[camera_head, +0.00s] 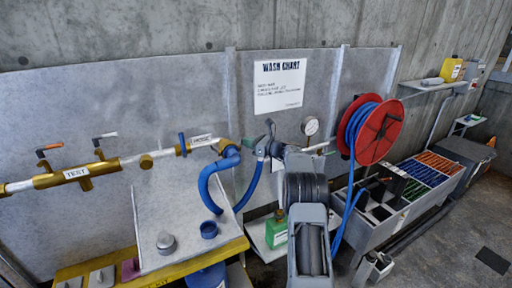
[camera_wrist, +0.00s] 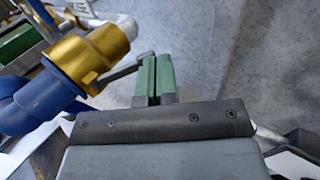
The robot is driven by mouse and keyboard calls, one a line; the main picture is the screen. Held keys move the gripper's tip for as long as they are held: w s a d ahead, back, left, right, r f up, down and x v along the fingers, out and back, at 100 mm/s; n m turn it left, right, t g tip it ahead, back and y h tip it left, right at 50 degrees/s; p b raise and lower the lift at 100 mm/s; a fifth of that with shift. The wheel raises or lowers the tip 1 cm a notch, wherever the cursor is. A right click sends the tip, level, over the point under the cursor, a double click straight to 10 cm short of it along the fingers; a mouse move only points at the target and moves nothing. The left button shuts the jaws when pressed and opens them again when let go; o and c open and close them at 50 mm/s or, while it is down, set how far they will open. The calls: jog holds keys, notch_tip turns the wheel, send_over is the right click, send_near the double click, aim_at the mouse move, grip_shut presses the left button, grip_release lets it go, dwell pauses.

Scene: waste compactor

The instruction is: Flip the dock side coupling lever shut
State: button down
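In the wrist view a brass coupling (camera_wrist: 85,58) sits on the end of a blue hose elbow (camera_wrist: 30,100). A grey lever (camera_wrist: 122,73) sticks out from the coupling toward my gripper. My gripper (camera_wrist: 153,62) has its two green-padded fingers together with only a thin dark line between them. The lever's end meets the left finger near its tip; whether they touch is unclear, and I see nothing between the pads. In the head view a brass coupling (camera_head: 226,148) joins the white pipe to a blue hose (camera_head: 210,184). My arm hides part of the area to its right.
A grey backboard (camera_head: 120,105) stands behind the pipe. A red hose reel (camera_head: 378,132), a pressure gauge (camera_head: 310,126) and a green container (camera_head: 276,230) are near my arm. A yellow-edged bench (camera_head: 208,262) is below.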

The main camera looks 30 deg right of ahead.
jog(key=shift+w+a, duration=0.2)
jog(key=shift+a, duration=0.05)
jog(key=shift+r, duration=0.1)
jog(key=s+d, duration=0.6)
jog(key=d, duration=0.6)
jog(key=shift+d+b, duration=0.4)
jog(key=shift+b, duration=0.05)
jog(key=shift+w, duration=0.1)
